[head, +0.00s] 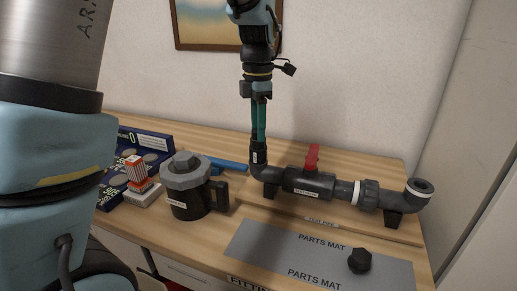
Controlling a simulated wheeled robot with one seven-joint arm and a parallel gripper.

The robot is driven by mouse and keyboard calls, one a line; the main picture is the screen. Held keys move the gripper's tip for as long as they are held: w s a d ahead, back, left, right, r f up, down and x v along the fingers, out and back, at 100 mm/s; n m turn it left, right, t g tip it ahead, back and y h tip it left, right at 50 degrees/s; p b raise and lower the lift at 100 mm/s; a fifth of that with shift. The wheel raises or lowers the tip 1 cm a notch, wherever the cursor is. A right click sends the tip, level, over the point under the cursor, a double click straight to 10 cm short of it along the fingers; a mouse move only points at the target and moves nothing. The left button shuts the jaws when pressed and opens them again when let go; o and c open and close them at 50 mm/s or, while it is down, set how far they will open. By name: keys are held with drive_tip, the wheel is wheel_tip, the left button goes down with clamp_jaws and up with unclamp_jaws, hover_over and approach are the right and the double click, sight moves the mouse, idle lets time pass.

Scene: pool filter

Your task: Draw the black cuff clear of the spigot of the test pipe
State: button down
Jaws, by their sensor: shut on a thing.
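The test pipe (310,181) is a dark grey run on a wooden board, with a red valve handle (312,158) and an upturned elbow at each end. The black cuff (258,154), with a small white label, stands upright at the top of the left elbow (262,172). My gripper (258,141) points straight down from above and is shut on the cuff, its teal fingers close together. The spigot is hidden at the cuff's lower end. I cannot tell how far the cuff covers it.
A grey parts mat (290,249) lies in front, with a black knob (360,260) on its right. A dark pot with a grey lid (187,180) stands left of the pipe. A blue bar (228,165) lies behind it. A red and white box (137,172) is farther left.

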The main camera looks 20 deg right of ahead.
drive_tip(key=shift+r+p, duration=0.7)
drive_tip(key=shift+p, duration=0.1)
idle(0.4)
drive_tip(key=shift+r+p, duration=2.45)
drive_tip(key=shift+r, duration=0.3)
